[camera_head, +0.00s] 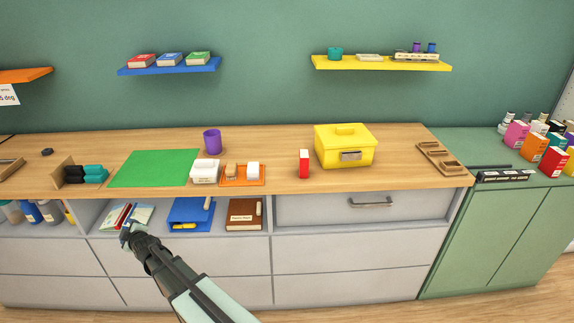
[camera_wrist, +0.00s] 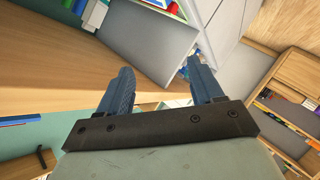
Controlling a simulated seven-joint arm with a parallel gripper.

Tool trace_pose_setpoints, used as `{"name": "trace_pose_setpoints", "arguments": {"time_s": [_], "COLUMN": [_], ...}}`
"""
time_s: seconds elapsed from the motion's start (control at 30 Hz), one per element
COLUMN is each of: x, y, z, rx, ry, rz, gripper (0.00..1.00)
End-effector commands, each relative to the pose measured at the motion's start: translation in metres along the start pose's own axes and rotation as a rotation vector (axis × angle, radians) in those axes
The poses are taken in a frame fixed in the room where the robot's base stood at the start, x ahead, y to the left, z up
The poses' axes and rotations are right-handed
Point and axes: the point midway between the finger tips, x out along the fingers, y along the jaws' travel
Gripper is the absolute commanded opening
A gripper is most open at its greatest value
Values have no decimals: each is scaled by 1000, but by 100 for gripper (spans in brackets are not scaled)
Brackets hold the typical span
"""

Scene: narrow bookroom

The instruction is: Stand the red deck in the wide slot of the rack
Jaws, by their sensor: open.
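The red deck (camera_head: 304,163) is a small red box with a white side or top, upright on the wooden counter, left of the yellow box. A wooden rack with several openings (camera_head: 440,158) lies at the counter's right end; it looks like the rack, but which slot is wide is hard to tell. My gripper (camera_head: 127,232) is at the left, in front of the open shelf under the counter, far from the deck. In the wrist view my gripper (camera_wrist: 160,75) is open with nothing between its fingers. Neither deck nor rack is recognisable there.
The yellow lidded box (camera_head: 344,148) stands between deck and rack. Left of the deck are an orange tray (camera_head: 242,182), a white box (camera_head: 204,172), a purple cup (camera_head: 212,141) and a green mat (camera_head: 153,168). Below, the shelf holds a blue binder (camera_head: 190,213) and brown book (camera_head: 245,214).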

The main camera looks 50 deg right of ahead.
Motion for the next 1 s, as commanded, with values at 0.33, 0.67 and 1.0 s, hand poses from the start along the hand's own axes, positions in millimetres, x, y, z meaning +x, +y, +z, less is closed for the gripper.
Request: {"name": "trace_pose_setpoints", "arguments": {"time_s": [0.33,0.67,1.0], "x": [6,-28,-107], "y": [102,221,371], "z": [-93,-76,-14], "rx": [-125,-61,75], "ry": [180,174,129], "rz": [242,393,565], "gripper": [66,66,66]}}
